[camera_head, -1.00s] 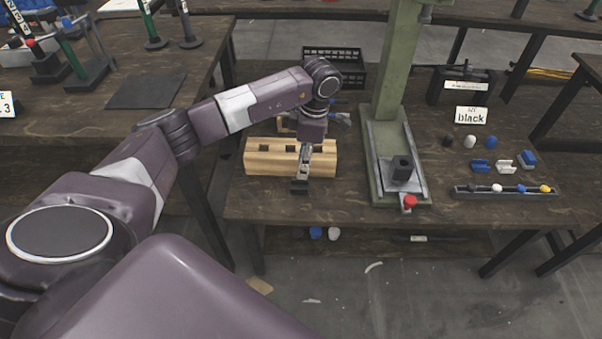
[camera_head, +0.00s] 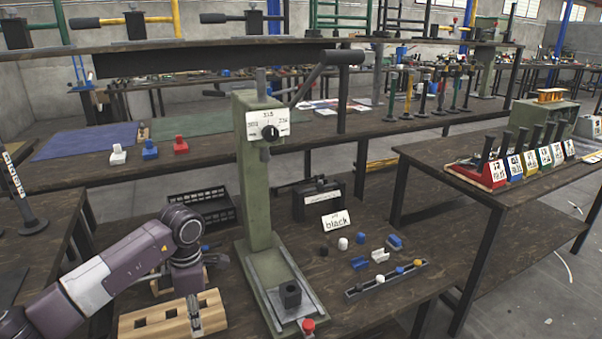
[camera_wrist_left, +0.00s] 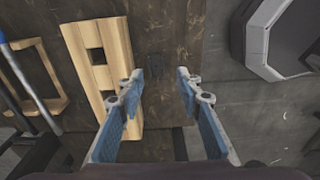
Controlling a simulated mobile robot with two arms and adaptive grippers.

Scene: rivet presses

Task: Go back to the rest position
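My left gripper (camera_head: 194,316) is over the wooden block with square holes (camera_head: 160,318) at the front left of the press table. In the left wrist view my left gripper (camera_wrist_left: 158,80) has its two fingers apart with nothing between them. The wooden block (camera_wrist_left: 105,70) lies beside the left finger there, and bare dark tabletop shows beyond the fingertips. My right gripper does not show in either view.
A green rivet press (camera_head: 258,180) stands right of my left arm, its red knob (camera_head: 308,325) at the front. A black crate (camera_head: 208,207) is behind the arm. Small coloured parts and a rail (camera_head: 386,279) lie right of the press.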

